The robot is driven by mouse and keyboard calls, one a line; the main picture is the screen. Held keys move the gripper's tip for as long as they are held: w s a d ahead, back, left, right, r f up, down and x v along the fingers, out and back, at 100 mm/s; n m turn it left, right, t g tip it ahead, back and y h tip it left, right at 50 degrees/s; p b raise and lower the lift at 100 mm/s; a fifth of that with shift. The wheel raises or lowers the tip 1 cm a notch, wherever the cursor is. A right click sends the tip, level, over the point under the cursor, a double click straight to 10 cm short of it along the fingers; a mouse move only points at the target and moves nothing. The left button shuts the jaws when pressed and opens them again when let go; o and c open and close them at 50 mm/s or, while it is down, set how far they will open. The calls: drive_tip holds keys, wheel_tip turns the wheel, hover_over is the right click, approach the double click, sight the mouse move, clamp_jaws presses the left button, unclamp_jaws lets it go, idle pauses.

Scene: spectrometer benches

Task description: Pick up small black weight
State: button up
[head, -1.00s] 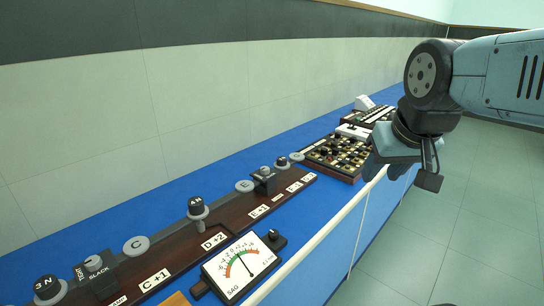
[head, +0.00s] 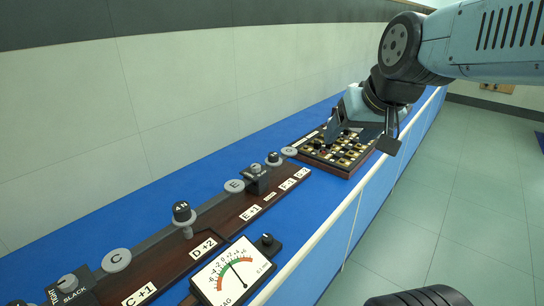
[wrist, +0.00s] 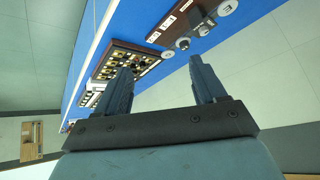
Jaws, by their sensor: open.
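Several black weights stand along a dark wooden rail board (head: 225,222). A small black weight (head: 273,158) stands near the far end, between a black clamp and a grey disc. A larger black one marked 4 N (head: 182,212) stands near the middle. Another (head: 17,303) is cut off at the lower left. My gripper (head: 343,133) is open and empty, above the board of gold and black pieces, beyond and to the right of the small weight. In the wrist view my gripper (wrist: 160,68) has its fingers apart, with the rail board's end beyond them.
A wooden-edged board with gold and black pieces (head: 340,160) lies beyond the rail board. A dial meter (head: 233,272) stands at the front. The blue bench top (head: 140,212) is bare along the wall.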

drive_tip(key=w+a+r+m+t+y, duration=0.1)
drive_tip(key=w+a+r+t+y, duration=0.1)
drive_tip(key=w+a, duration=0.55)
drive_tip(key=w+a+r+t+y, duration=0.1)
drive_tip(key=w+a+r+t, duration=0.2)
drive_tip(key=w, duration=0.7)
drive_tip(key=m+t+h, duration=0.2)
drive_tip(key=m, duration=0.2)
hover_over(270, 155)
drive_tip(key=s+a, duration=0.4)
wheel_tip(270, 155, down, 2)
drive_tip(key=w+a+f+m+h, duration=0.2)
drive_tip(key=w+f+m+h, duration=0.1)
drive_tip(key=f+h, duration=0.25)
drive_tip(key=s+a+f+m+g+h, duration=0.2)
drive_tip(key=s+f+g+h, duration=0.15)
drive_tip(key=f, duration=0.45)
drive_tip(key=s+a+f+m+g+h, duration=0.1)
drive_tip(key=s+a+f+g+h, duration=0.2)
drive_tip(key=f, duration=0.4)
drive_tip(key=shift+t+h, duration=0.35)
drive_tip(key=shift+h, duration=0.35)
drive_tip(key=x, duration=1.4)
drive_tip(key=shift+s+d, duration=0.15)
drive_tip(key=shift+d, duration=0.1)
drive_tip(key=c, duration=1.3)
